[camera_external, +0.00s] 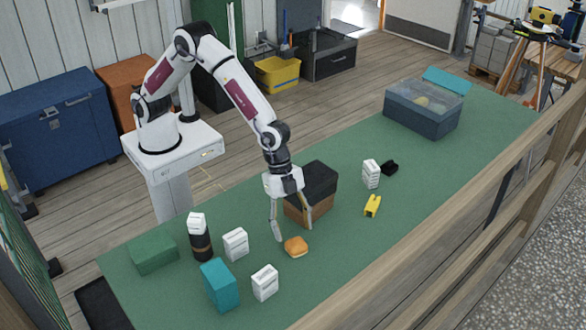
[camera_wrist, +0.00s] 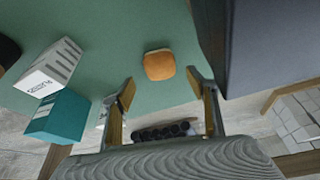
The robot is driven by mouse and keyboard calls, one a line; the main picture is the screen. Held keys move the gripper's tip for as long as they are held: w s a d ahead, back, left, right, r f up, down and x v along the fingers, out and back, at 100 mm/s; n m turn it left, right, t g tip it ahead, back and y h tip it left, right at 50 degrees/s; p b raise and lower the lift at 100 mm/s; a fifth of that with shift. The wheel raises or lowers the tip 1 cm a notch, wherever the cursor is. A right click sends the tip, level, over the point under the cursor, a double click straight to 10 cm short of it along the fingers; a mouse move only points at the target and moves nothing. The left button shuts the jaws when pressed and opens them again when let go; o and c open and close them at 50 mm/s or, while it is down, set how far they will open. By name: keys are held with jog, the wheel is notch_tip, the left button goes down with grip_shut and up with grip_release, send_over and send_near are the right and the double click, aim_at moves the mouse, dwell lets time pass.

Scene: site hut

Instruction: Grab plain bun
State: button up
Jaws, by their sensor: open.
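The plain bun (camera_external: 296,247) is a small, rounded orange-brown roll on the green table top. It also shows in the wrist view (camera_wrist: 159,65), just beyond the fingertips and roughly centred between them. My gripper (camera_external: 292,233) points down close to the bun. Its two fingers are wide apart, and the space between them is empty in the wrist view (camera_wrist: 160,84). The bun's whole top is visible in the wrist view. I cannot tell exactly how high the fingertips are above the table.
A black-and-brown box (camera_external: 309,208) stands close behind my gripper. White cartons (camera_external: 265,283), a teal box (camera_external: 220,285), a dark bottle-like item (camera_external: 201,243) and a green box (camera_external: 152,252) stand to the left. A yellow item (camera_external: 373,205) and a lidded bin (camera_external: 420,115) are to the right.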

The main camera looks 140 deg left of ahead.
aim_at(297, 242)
jog(key=shift+w+f, duration=0.1)
dwell(0.3)
jog(key=shift+w+x, duration=0.15)
jog(key=shift+x, duration=1.05)
jog(key=shift+w+x, duration=0.15)
jog(key=shift+x, duration=1.1)
jog(key=c, duration=1.2)
